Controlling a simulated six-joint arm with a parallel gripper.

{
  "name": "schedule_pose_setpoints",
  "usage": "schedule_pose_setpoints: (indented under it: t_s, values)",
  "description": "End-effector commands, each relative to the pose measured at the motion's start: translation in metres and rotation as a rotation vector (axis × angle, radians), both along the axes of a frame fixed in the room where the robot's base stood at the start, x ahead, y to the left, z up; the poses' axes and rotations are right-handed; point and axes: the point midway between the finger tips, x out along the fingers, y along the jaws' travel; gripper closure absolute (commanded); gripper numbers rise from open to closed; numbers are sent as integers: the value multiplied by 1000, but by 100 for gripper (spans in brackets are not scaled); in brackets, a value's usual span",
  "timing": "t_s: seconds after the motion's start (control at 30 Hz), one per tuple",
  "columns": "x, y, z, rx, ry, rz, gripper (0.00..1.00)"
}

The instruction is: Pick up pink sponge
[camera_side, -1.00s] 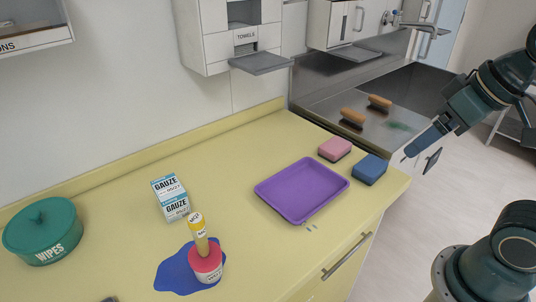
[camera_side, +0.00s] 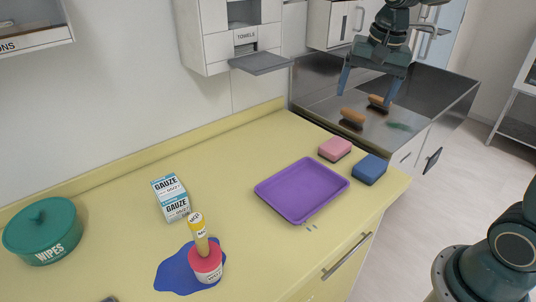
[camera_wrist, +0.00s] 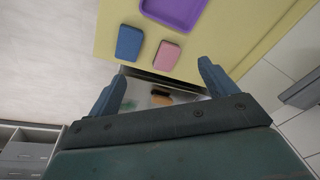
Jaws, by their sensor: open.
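The pink sponge (camera_side: 335,149) lies on the yellow counter near its right end, behind the blue sponge (camera_side: 369,169). My gripper (camera_side: 366,97) is open and empty, held up over the steel sink area, to the right of and above the pink sponge in the side view. In the wrist view the pink sponge (camera_wrist: 166,55) shows ahead of the open fingers (camera_wrist: 158,80), with the blue sponge (camera_wrist: 130,43) to its left. Nothing touches the fingers.
A purple tray (camera_side: 264,193) lies beside the sponges. Brushes (camera_side: 352,118) lie on the steel surface under my gripper. A towel dispenser (camera_side: 246,38) hangs above.

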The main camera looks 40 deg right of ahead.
Motion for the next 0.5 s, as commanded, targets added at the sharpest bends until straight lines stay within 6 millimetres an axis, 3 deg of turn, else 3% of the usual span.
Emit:
schedule_pose_setpoints:
  t_s: [0.2, 0.5]
  values:
    - [41, -26, -26, 39, 63, -202, 15]
    - [85, -61, -69, 78, 140, -465, 15]
